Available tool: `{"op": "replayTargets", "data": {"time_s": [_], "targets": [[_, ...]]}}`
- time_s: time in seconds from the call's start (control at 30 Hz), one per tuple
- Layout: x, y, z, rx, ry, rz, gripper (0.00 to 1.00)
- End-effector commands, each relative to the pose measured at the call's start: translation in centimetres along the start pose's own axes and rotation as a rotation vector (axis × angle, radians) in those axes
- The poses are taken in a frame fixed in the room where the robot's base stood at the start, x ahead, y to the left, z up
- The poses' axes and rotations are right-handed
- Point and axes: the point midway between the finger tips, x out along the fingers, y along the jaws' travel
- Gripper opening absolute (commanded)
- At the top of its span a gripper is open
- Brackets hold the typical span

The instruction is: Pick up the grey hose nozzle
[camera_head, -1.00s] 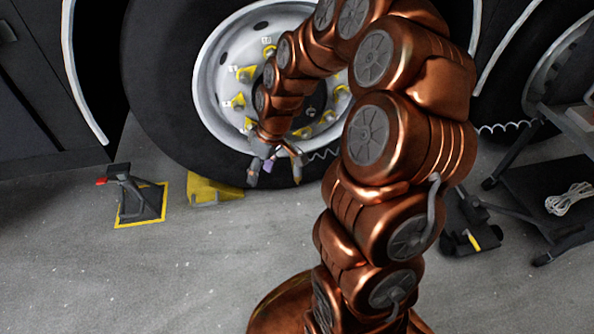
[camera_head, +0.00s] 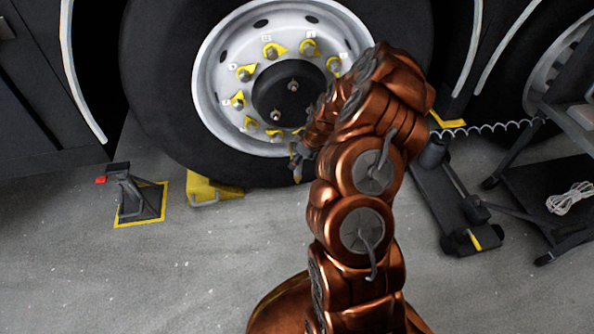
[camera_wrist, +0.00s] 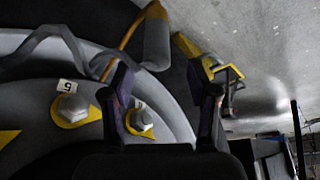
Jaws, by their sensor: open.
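The grey hose nozzle (camera_wrist: 157,42) shows in the wrist view as a grey cylinder with a thin orange-yellow strip beside it. It is at the top, beyond the fingertips and roughly between them. In the head view, the nozzle (camera_head: 297,173) is small at the tyre's lower edge, partly hidden by my arm. My gripper (camera_wrist: 163,72) is open, with its two dark fingers apart and nothing seen held between them. In the head view, my gripper (camera_head: 302,154) is mostly hidden behind my arm, close to the nozzle.
The big wheel (camera_head: 212,95) with yellow-marked nuts stands just behind. A yellow chock (camera_head: 215,190) and a black stand (camera_head: 140,200) are left on the floor. A floor jack (camera_head: 450,205) and a dark cart (camera_head: 550,190) stand right. A coiled hose (camera_head: 480,129) stretches across.

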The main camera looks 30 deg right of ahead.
Motion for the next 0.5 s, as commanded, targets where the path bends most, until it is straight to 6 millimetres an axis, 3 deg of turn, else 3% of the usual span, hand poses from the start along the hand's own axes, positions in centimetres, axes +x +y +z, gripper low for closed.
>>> {"op": "replayTargets", "data": {"time_s": [0.23, 0.5], "targets": [[1.9, 0.1, 0.3, 0.001, -0.001, -0.001, 0.59], [5.5, 0.3, 0.7, 0.000, -0.002, 0.000, 0.59]]}}
